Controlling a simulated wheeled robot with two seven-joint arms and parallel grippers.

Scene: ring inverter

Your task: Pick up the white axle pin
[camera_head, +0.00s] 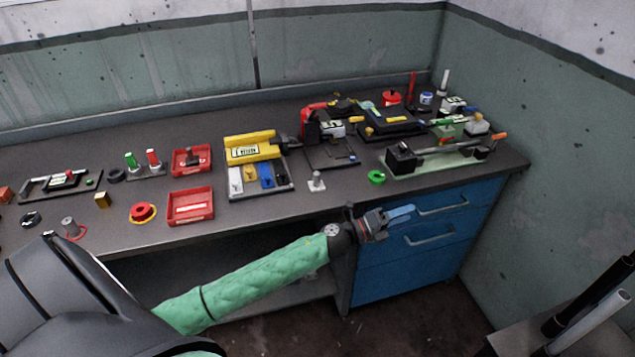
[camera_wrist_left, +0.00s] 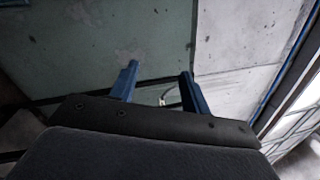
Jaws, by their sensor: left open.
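Which piece is the white axle pin, I cannot tell for sure. A small pale pin (camera_head: 316,181) stands upright on a square foot near the bench's front edge, right of the tray of coloured blocks. A taller white rod (camera_head: 443,83) stands upright at the back right. My left gripper (camera_head: 402,214) is in front of the bench, by the blue drawers, apart from both. Its blue fingers are spread with nothing between them in the left wrist view (camera_wrist_left: 158,88), which shows wall and no pin. My right gripper is not in view.
The dark bench (camera_head: 120,240) holds red trays (camera_head: 190,207), a block tray (camera_head: 262,190), a green ring (camera_head: 376,177), a red ring (camera_head: 142,212) and a green fixture (camera_head: 445,158). The blue drawer cabinet (camera_head: 410,260) has protruding handles. The wall closes the right side.

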